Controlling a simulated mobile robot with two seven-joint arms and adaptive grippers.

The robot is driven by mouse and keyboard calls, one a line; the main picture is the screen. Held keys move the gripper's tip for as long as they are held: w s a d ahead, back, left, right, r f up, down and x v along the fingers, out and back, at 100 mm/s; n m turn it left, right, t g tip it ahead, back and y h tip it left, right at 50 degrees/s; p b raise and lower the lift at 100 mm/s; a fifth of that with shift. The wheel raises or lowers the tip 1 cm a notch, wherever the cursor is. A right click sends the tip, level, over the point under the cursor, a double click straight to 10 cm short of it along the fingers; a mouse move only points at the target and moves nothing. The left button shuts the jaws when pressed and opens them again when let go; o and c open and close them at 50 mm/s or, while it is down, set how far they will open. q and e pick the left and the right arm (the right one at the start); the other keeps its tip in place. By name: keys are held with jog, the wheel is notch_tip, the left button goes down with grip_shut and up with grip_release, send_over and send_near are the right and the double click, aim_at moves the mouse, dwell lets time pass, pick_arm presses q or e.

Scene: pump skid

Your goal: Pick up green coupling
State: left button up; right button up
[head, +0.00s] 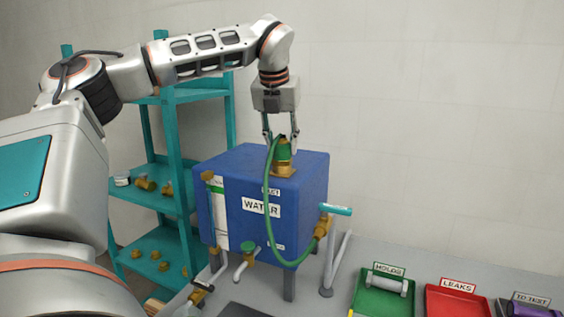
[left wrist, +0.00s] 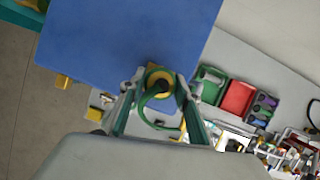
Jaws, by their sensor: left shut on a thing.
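The green coupling (head: 284,151) sits upright at the brass port (head: 283,169) on top of the blue water tank (head: 232,167). A green hose (head: 267,200) loops from it down the tank's front to a brass valve (head: 322,227) at the lower right. My left gripper (head: 281,139) points straight down from above, shut on the coupling. In the left wrist view the coupling (left wrist: 160,80) shows as a green ring with a yellow-brass centre between the fingers (left wrist: 163,92). I cannot tell whether it is still seated on the port. My right gripper is not in view.
A teal shelf (head: 175,160) with brass fittings stands behind left. Green (head: 378,299), red (head: 455,300) and dark (head: 525,308) trays lie at the right of the grey bench; the green one holds a cylinder. A teal-handled lever (head: 337,210) juts from the tank's right side.

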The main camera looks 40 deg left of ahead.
pick_arm(q)
jog(key=shift+r, duration=0.1)
notch_tip(320, 180, up, 10)
jog(key=shift+f, duration=0.1)
dwell(0.3)
jog(key=shift+w, duration=0.1)
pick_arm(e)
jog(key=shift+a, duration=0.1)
